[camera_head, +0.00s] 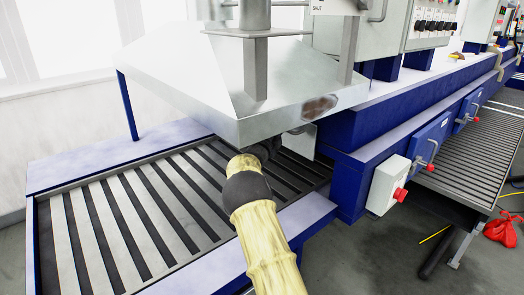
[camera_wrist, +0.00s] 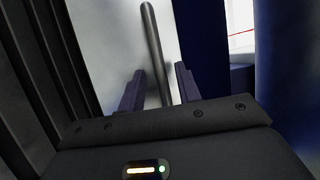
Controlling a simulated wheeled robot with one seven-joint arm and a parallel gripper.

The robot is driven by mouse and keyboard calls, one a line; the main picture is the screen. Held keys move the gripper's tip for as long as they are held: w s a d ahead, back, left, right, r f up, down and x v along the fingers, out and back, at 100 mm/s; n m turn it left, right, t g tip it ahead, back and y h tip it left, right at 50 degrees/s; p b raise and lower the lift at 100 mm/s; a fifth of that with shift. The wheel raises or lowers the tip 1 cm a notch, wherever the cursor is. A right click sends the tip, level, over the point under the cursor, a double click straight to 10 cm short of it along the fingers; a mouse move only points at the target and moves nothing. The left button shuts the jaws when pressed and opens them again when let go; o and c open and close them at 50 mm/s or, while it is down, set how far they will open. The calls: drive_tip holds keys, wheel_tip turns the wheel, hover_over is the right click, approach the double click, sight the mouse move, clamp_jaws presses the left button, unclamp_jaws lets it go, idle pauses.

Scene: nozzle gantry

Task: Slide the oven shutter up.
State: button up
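The oven shutter is a pale panel (camera_head: 301,142) under the right edge of the metal hood in the head view. It also fills the middle of the wrist view (camera_wrist: 103,45). A grey rod-like handle (camera_wrist: 153,45) stands in front of the panel, slightly tilted. My gripper (camera_wrist: 160,85) has its two dark fingers apart, one on each side of the handle in that view. Gaps show between the rod and both fingers. I cannot tell how deep the rod is between them. In the head view my gripper (camera_head: 264,149) is dark, partly hidden under the hood edge.
The sloped metal hood (camera_head: 200,75) hangs close above my gripper. A slatted conveyor (camera_head: 130,225) with a blue frame runs below. A blue machine body (camera_head: 350,180) with a white switch box (camera_head: 387,185) and red knob stands to the right. Floor shows at lower right.

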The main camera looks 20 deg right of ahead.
drive_tip(key=b+v, duration=0.4)
drive_tip(key=v, duration=1.1)
drive_tip(key=shift+s+a, duration=0.2)
drive_tip(key=shift+a, duration=0.1)
drive_tip(key=shift+f, duration=0.2)
